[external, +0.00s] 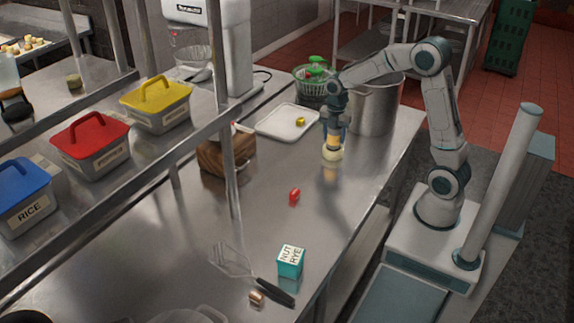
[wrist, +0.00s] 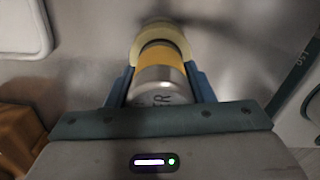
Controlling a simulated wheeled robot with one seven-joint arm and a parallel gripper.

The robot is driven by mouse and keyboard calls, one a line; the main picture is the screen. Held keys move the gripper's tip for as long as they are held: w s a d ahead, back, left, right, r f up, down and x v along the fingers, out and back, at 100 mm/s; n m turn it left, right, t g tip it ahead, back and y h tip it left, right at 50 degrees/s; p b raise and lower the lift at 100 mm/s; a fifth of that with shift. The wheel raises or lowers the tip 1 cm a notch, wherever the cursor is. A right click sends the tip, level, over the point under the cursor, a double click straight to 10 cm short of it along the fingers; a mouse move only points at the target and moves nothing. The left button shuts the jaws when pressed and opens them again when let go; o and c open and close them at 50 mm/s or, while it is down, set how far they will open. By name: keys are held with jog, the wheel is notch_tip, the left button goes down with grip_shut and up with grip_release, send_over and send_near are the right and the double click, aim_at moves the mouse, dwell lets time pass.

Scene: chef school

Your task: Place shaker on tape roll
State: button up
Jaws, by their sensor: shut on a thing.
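My gripper (external: 335,128) is shut on the shaker (wrist: 162,82), a silver can with a yellow-orange band and dark lettering. The gripper points down, and its blue fingers clasp both sides of the can in the wrist view. The shaker (external: 333,142) looks upright in the external view. The pale yellow tape roll (external: 332,155) is on the steel counter directly below it. In the wrist view the tape roll (wrist: 166,36) shows around the shaker's far end. I cannot tell whether the shaker touches the roll or hangs just above it.
A large pot (external: 374,108) stands close to the right of my gripper. A white tray (external: 275,125) with a small yellow item lies left. A wooden block (external: 215,160), a red item (external: 294,196) and a teal box (external: 291,262) are also on the counter. The middle counter is mostly clear.

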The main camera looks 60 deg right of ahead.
jog(key=shift+f, duration=0.25)
jog(key=shift+f, duration=0.15)
jog(key=o, duration=1.1)
